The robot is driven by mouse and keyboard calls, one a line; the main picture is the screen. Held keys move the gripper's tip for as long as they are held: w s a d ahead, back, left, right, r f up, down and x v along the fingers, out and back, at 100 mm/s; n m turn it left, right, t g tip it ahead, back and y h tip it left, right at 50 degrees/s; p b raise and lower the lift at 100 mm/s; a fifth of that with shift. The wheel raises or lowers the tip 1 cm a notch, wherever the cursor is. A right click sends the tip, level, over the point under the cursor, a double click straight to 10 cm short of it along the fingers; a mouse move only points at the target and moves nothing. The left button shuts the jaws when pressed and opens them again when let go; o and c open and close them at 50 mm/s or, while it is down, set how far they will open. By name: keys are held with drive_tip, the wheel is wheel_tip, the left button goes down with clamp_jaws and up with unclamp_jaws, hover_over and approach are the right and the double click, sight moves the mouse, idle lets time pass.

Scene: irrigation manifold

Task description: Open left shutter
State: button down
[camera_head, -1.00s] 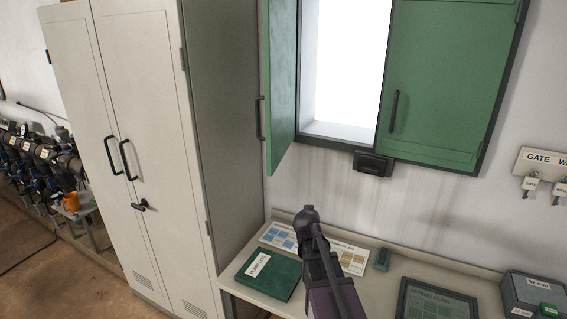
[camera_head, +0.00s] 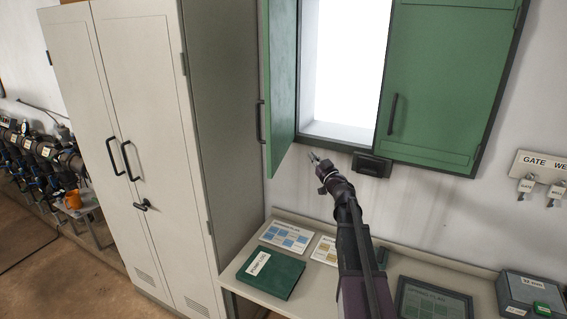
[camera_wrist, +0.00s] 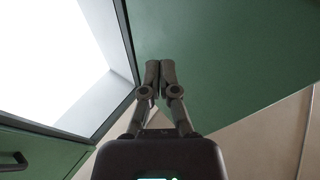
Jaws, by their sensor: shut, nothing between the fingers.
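The left shutter (camera_head: 281,75) is green and stands swung out from the window opening (camera_head: 342,60), seen nearly edge-on. Its dark handle (camera_head: 260,121) is on the side facing the cabinet. My gripper (camera_head: 314,158) is just below the window sill, to the right of the shutter's lower corner. In the wrist view my gripper (camera_wrist: 160,72) has its fingers together and empty. The green left shutter (camera_wrist: 235,50) fills the upper right there, behind the fingertips. I cannot tell whether they touch it.
The right shutter (camera_head: 445,85) is closed, with a dark latch box (camera_head: 372,163) below it. A tall pale cabinet (camera_head: 150,150) stands close at left. Below is a desk (camera_head: 235,283) with a green book (camera_head: 270,274), papers and a grey box (camera_head: 530,290).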

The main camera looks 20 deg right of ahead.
sight(277, 163)
drive_tip(key=s+d+f+n+g+y+p, duration=0.1)
drive_tip(key=s+f+n+g+y+p, duration=0.1)
drive_tip(key=s+n+g+y, duration=0.3)
drive_tip(key=n+g+y, duration=0.3)
drive_tip(key=g+y, duration=0.3)
drive_tip(key=shift+s+d, duration=0.2)
drive_tip(key=shift+s, duration=0.1)
drive_tip(key=shift+w+a, duration=0.1)
drive_tip(key=x, duration=1.3)
drive_tip(key=shift+a+f, duration=0.15)
drive_tip(key=shift+a, duration=0.3)
drive_tip(key=shift+d, duration=0.1)
